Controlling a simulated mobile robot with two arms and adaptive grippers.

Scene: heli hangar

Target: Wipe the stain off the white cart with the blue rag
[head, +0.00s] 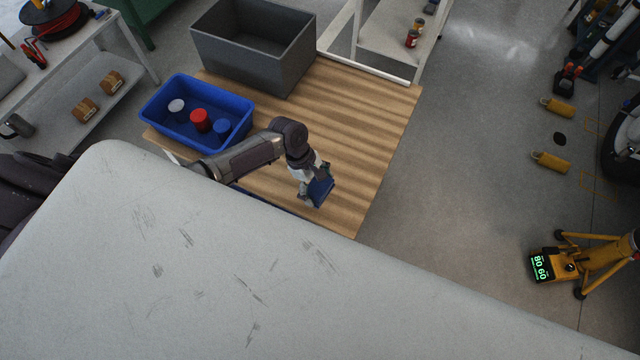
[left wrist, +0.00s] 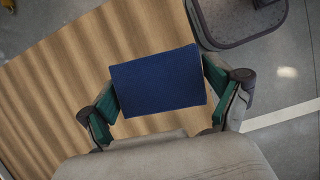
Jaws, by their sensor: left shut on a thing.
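My left gripper (head: 313,184) is over the right part of a wooden tabletop (head: 365,130) in the head view. It is shut on the blue rag (head: 321,191), a flat dark blue rectangle. In the left wrist view the rag (left wrist: 158,82) spans the space between my green-padded fingers, with the striped wood below it. I cannot tell how high the rag is above the wood. I cannot make out for certain the white cart or a stain on it. My right gripper is not in view.
On the tabletop stand a blue bin (head: 160,103) holding a red, a white and a blue item, and an open grey crate (head: 290,68). A white shelf (head: 385,40) stands behind.

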